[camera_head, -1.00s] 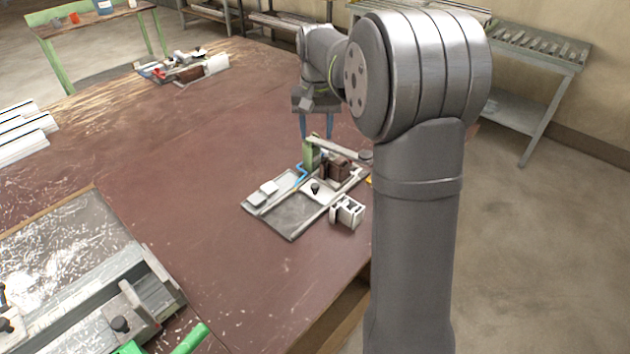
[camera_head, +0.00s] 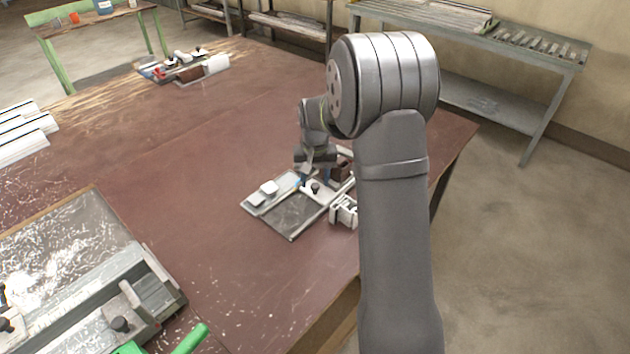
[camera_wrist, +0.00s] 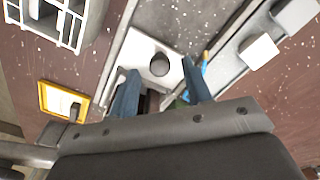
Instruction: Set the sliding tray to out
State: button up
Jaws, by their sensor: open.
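The sliding tray (camera_head: 308,194) is a small pale plate with a dark round knob (camera_head: 315,188), set in the grey metal fixture (camera_head: 291,219) on the bench. In the wrist view the tray plate (camera_wrist: 139,52) and its knob (camera_wrist: 159,64) show close up. My gripper (camera_head: 314,181) points down just over the tray. In the wrist view my gripper (camera_wrist: 160,70) is open, with one blue finger on each side of the knob. I see no clear contact. The far part of the fixture is partly hidden behind my arm and gripper.
Two pale blocks (camera_head: 263,193) lie on the fixture's left side. A white slotted block (camera_head: 344,212) stands at its right. A yellow-framed piece (camera_wrist: 62,101) lies nearby. A larger metal fixture (camera_head: 90,300) fills the lower left. The brown bench (camera_head: 215,180) is clear between.

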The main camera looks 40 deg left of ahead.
jog(key=shift+f, duration=0.55)
grip_shut()
jog(key=s, duration=1.3)
jog(key=shift+s, duration=0.25)
grip_release()
jog(key=shift+s, duration=0.1)
